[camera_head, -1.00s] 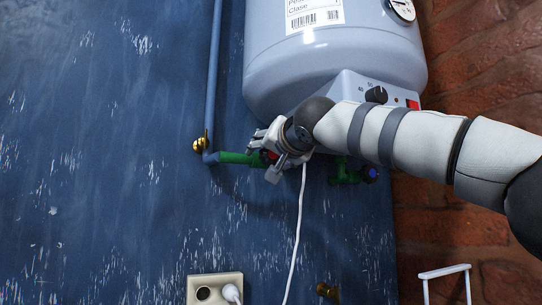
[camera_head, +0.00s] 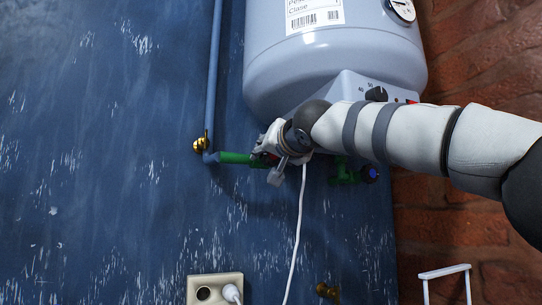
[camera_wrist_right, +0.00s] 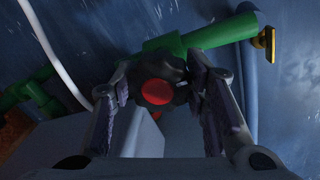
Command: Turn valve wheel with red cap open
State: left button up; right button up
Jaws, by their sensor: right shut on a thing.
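The valve wheel (camera_wrist_right: 170,78) is black with a red cap (camera_wrist_right: 157,92) and sits on a green pipe in the right wrist view. My right gripper (camera_wrist_right: 160,105) has one finger on each side of the wheel and is shut on it. In the head view my right gripper (camera_head: 272,160) is at the green pipe (camera_head: 237,158) below the boiler, and it hides most of the wheel. My left gripper is not in view.
The grey boiler (camera_head: 330,65) hangs just above my gripper. A second valve with a blue cap (camera_head: 370,173) is to the right. A white cable (camera_head: 298,230) runs down to a socket (camera_head: 204,291). A brass fitting (camera_head: 200,145) is at the left.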

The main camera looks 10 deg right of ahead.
jog(key=shift+n+t, duration=0.3)
jog(key=shift+n, duration=2.8)
jog(key=o, duration=1.1)
jog(key=shift+o, duration=0.2)
